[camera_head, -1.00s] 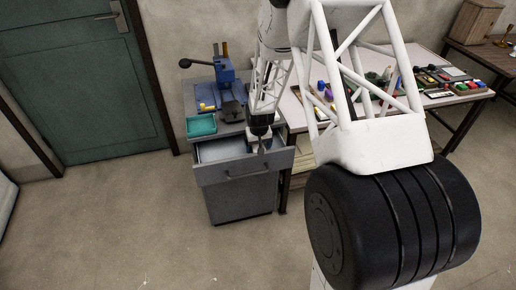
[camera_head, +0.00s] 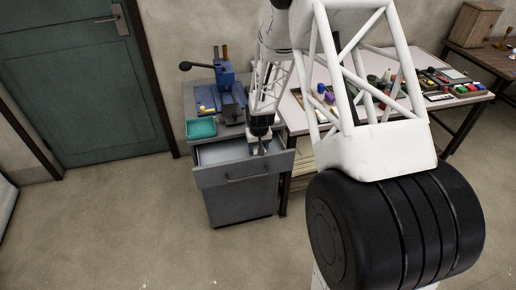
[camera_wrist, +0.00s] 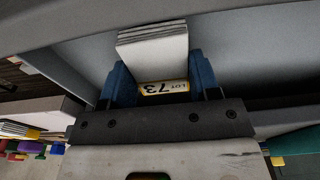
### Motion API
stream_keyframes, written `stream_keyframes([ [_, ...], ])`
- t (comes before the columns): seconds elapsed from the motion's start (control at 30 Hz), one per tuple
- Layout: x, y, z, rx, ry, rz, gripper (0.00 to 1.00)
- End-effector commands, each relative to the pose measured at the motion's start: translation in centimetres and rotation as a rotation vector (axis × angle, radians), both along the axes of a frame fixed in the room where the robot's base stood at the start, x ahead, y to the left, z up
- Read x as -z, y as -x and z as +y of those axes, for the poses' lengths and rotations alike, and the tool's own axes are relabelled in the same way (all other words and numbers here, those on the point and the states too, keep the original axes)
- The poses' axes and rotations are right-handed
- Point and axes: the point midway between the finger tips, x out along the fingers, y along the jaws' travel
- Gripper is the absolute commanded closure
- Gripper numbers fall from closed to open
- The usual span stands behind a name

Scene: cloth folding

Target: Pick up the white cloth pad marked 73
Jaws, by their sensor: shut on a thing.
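The white cloth pad (camera_wrist: 153,48) looks like a small stack of layers and has a yellow-edged label reading "LOT 73". In the wrist view it sits between the two blue fingers of my gripper (camera_wrist: 160,77), which is shut on it. In the head view my gripper (camera_head: 261,144) points down at the open drawer (camera_head: 238,172) of the grey cabinet. The pad is too small and covered there to make out clearly. I cannot tell whether it still touches the drawer floor.
A teal tray (camera_head: 201,127) and a blue press (camera_head: 226,80) stand on the cabinet top. A table (camera_head: 293,112) with several coloured items adjoins on the right. The drawer walls lie close around my gripper. The floor in front is clear.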

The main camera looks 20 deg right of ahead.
Motion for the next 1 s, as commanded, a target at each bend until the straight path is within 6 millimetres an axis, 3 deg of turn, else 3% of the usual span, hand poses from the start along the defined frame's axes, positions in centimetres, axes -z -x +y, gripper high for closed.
stream_keyframes([
  [0.6,-7.9,0.0,0.0,0.000,0.000,-0.002,0.66],
  [1.0,-9.0,0.0,0.0,0.000,0.000,0.000,0.66],
])
